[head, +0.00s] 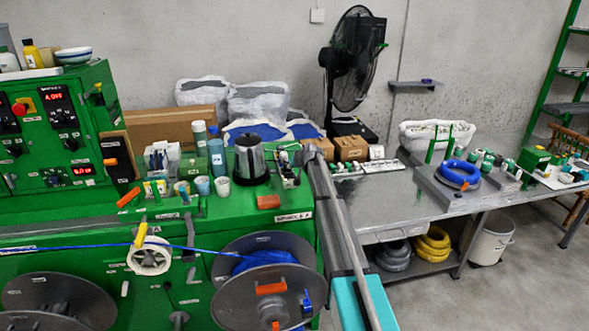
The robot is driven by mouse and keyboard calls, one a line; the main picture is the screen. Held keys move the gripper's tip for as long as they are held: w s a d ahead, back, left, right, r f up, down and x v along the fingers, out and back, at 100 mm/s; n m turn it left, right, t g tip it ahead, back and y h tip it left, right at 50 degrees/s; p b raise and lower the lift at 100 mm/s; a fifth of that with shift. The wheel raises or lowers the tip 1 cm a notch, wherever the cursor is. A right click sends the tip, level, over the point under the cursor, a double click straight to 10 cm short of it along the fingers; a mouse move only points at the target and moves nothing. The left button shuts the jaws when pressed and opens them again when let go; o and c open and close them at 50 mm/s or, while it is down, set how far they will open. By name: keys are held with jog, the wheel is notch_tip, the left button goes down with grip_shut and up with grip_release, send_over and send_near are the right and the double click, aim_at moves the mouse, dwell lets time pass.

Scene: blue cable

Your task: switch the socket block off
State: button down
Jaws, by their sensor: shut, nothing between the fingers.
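A long white strip that looks like the socket block (383,166) lies flat near the back edge of the grey table, right of the green machine. Its switch is too small to make out. My gripper (289,180) is at the far end of my arm, above the right end of the green machine's top and just right of the steel kettle. It is small and dark here, and looks shut and empty. It is well left of the strip and apart from it. I cannot tell whether it touches anything beside the kettle.
The steel kettle (252,160), cups and bottles crowd the green machine (60,220). Two brown boxes (350,148) and a black fan (352,60) stand behind the strip. A blue cable coil (459,174) lies farther right. The grey tabletop (390,195) is clear in front.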

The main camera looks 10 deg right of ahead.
aim_at(290, 176)
jog(key=shift+a+f+b, duration=0.3)
jog(key=shift+f+b, duration=0.25)
jog(key=shift+f, duration=0.15)
jog(key=shift+a+f+b, duration=0.25)
jog(key=shift+f+b, duration=0.25)
jog(key=shift+f, duration=0.15)
